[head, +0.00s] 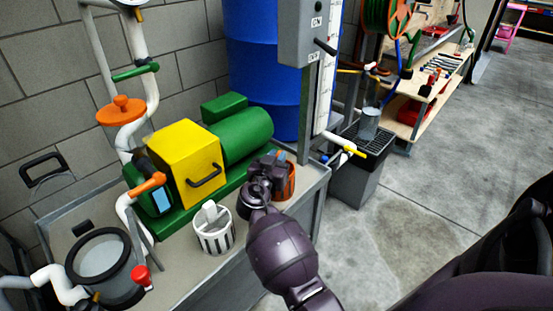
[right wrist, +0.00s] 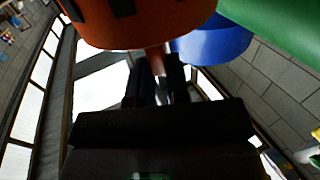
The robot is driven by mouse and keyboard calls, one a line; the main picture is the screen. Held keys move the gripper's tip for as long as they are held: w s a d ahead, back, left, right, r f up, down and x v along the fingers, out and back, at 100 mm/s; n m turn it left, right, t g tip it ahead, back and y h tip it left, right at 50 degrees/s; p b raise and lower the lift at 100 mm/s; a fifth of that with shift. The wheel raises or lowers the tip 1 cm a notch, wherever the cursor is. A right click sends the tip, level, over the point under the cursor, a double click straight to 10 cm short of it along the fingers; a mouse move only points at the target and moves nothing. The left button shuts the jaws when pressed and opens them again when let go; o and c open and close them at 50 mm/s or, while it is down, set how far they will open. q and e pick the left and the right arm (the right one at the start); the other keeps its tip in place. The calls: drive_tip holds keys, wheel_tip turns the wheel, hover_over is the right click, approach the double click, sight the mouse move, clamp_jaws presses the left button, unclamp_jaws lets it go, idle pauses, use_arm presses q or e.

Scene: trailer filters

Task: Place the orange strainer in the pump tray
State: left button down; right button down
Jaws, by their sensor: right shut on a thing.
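The orange strainer (head: 291,181) shows partly behind my right gripper (head: 268,171), over the right end of the grey pump tray (head: 182,263). In the right wrist view the orange strainer (right wrist: 140,22) fills the top, with dark slots in its side. The fingers of my right gripper (right wrist: 156,82) are shut on a narrow part below its body. I cannot tell whether the strainer touches the tray. A white slotted strainer (head: 215,238) stands in the tray to the left of my gripper. My left gripper is not in view.
The yellow box (head: 185,160) and green motor (head: 243,136) stand behind the gripper. A grey post rises just beyond it, below a grey box (head: 303,35). The round-lidded pot (head: 100,258) and white pipes fill the tray's left. A blue barrel (head: 262,70) stands behind.

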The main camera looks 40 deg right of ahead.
drive_tip(key=shift+f, duration=0.25)
drive_tip(key=c, duration=1.1)
unclamp_jaws()
drive_tip(key=shift+r, duration=0.2)
